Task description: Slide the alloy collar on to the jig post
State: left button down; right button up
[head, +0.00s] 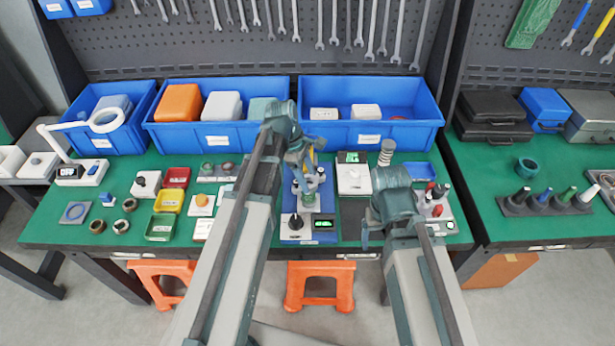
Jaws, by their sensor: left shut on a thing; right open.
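My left gripper (300,172) is over the blue-based jig (321,205) in the middle of the bench. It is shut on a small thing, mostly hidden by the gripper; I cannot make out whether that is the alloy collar. The jig has grey metal parts (309,199) under and beside the gripper, and I cannot clearly tell the post among them or whether anything touches it. Several small metal rings (130,204) lie on the green mat at the left. My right gripper (367,232) is open, over the bench right of the jig, its fingers partly hidden by the wrist.
Blue bins (222,135) line the back of the bench. A desk lamp (82,172) and small red, yellow and green trays (160,226) stand at the left. A white device (353,180) and a grey ribbed stack (386,153) stand right of the jig. Orange stools (320,287) are below.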

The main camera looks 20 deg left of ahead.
pick_arm(q)
jog(key=shift+f+b, duration=0.3)
jog(key=shift+f, duration=0.1)
grip_release()
jog(key=shift+w+r, duration=0.1)
jog(key=shift+r, duration=0.05)
dwell(0.6)
notch_tip(320, 180, up, 7)
jog(key=p, duration=0.7)
dwell(0.3)
notch_tip(320, 180, down, 6)
jog(key=b, duration=0.5)
jog(key=shift+r, duration=0.25)
